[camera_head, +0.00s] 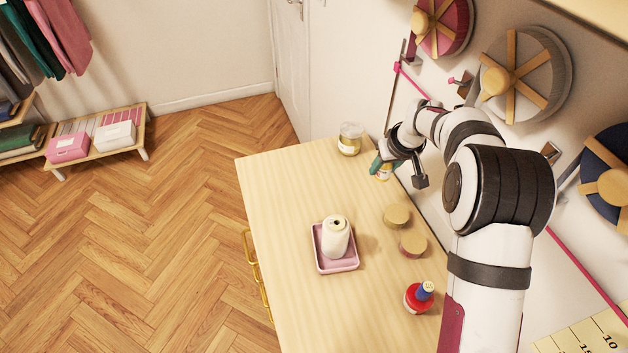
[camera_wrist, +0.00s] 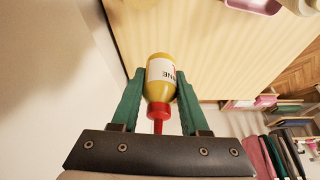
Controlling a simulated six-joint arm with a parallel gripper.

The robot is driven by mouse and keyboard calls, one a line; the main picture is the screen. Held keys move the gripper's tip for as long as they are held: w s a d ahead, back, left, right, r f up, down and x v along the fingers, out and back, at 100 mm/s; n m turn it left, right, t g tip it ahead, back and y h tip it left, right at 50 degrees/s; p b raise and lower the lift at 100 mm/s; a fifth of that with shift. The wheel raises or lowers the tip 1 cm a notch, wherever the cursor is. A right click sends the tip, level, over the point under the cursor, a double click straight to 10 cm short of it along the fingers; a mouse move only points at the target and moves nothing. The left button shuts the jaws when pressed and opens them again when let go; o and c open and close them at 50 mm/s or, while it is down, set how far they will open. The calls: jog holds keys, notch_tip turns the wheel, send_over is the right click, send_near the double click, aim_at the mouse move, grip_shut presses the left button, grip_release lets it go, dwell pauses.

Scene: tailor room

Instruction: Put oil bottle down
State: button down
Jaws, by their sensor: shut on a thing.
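The oil bottle is yellow with a white label and a red nozzle cap, and shows clearly in the wrist view (camera_wrist: 158,88). My gripper (camera_wrist: 159,80) is shut on it, with one green finger against each side. The red cap points back toward my palm. In the head view, my gripper (camera_head: 380,165) is over the far right part of the wooden table (camera_head: 285,210), close to the wall. The bottle (camera_head: 384,176) is mostly hidden there by the fingers. I cannot tell whether its base touches the table.
A glass jar (camera_head: 349,141) stands just left of my gripper. A pink tray (camera_head: 337,268) holding a white thread spool (camera_head: 336,238) sits mid-table. The table's left part is clear.

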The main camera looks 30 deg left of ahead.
jog(key=a+f, duration=0.1)
jog(key=a, duration=0.9)
send_over(305, 178)
jog(key=s, duration=0.1)
jog(key=shift+n, duration=0.4)
jog(key=f, duration=0.4)
jog(key=d+f, duration=0.1)
jog(key=f, duration=0.1)
jog(key=shift+s, duration=0.1)
notch_tip(305, 178, down, 4)
jog(key=shift+a, duration=0.1)
jog(key=shift+c, duration=2)
grip_release()
jog(key=shift+f, duration=0.1)
